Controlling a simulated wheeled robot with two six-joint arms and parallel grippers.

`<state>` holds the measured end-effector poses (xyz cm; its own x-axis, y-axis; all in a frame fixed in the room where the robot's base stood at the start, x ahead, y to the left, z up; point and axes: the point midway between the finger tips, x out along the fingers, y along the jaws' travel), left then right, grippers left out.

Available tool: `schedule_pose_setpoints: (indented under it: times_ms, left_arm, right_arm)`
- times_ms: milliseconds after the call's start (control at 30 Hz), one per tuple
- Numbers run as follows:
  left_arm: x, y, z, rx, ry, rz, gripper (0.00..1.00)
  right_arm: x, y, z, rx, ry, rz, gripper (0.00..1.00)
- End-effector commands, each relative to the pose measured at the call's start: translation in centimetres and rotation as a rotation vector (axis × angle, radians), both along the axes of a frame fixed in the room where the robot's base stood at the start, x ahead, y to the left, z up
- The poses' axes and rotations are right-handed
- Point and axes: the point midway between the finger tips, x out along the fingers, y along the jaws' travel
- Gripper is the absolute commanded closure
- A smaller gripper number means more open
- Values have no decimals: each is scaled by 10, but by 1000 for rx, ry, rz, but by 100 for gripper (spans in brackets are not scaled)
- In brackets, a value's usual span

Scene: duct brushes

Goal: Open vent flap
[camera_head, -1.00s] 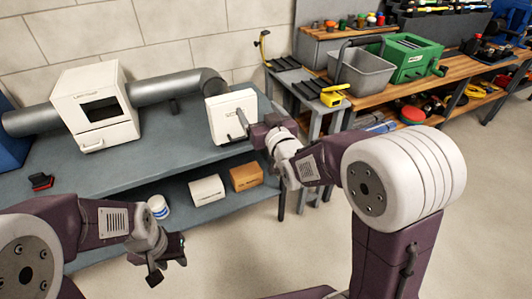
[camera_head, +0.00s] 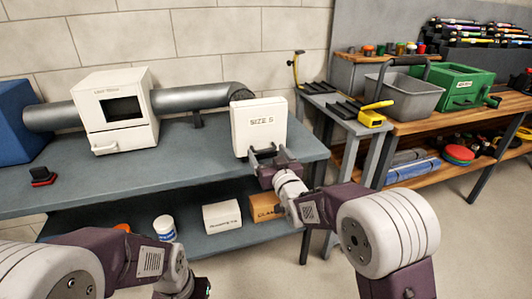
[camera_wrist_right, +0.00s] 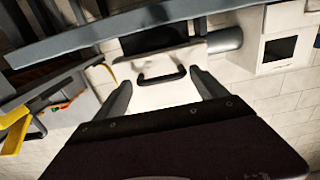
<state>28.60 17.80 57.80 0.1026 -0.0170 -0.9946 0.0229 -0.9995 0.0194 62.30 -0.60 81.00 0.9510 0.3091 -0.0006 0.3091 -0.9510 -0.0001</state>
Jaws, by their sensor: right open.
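The white square vent flap (camera_head: 259,122), labelled "SIZE 6", covers the end of the grey duct on the workbench. It looks closed. My right gripper (camera_head: 262,152) is open in front of its lower part. In the right wrist view, the flap's white face (camera_wrist_right: 155,95) carries a dark bar handle (camera_wrist_right: 160,76). That handle lies ahead of and between the spread fingertips of my right gripper (camera_wrist_right: 162,86), with no visible grip on it. My left gripper (camera_head: 195,287) is low at the bottom edge of the head view, partly cut off, and its jaws are unclear.
The grey duct (camera_head: 195,97) runs left to a white box (camera_head: 117,115) with a dark window. A black and red item (camera_head: 42,176) lies on the bench. The lower shelf holds a white tub (camera_head: 164,228) and two small boxes. A grey bin (camera_head: 405,95) stands right.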

Motion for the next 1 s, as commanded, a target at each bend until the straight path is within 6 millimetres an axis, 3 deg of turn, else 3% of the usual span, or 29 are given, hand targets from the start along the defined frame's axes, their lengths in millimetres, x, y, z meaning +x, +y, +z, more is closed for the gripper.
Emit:
schedule_pose_setpoints:
  times_ms: [167, 433, 467, 733, 1000]
  left_arm:
    - [0, 0, -5, 0, 0, 0, 64]
    - [0, 0, -4, 0, 0, 0, 64]
    - [0, 0, -4, 0, 0, 0, 64]
    - [0, 0, -4, 0, 0, 0, 64]
    - [0, 0, 11, 0, 0, 0, 64]
  right_arm:
    - [18, 6, -1, 0, -1, 0, 18]
    - [20, 7, 0, 0, 0, 0, 18]
    - [20, 7, 0, 0, 0, 0, 24]
    - [20, 6, 0, 1, 0, -1, 99]
    - [16, 4, 7, -9, 30, -2, 99]
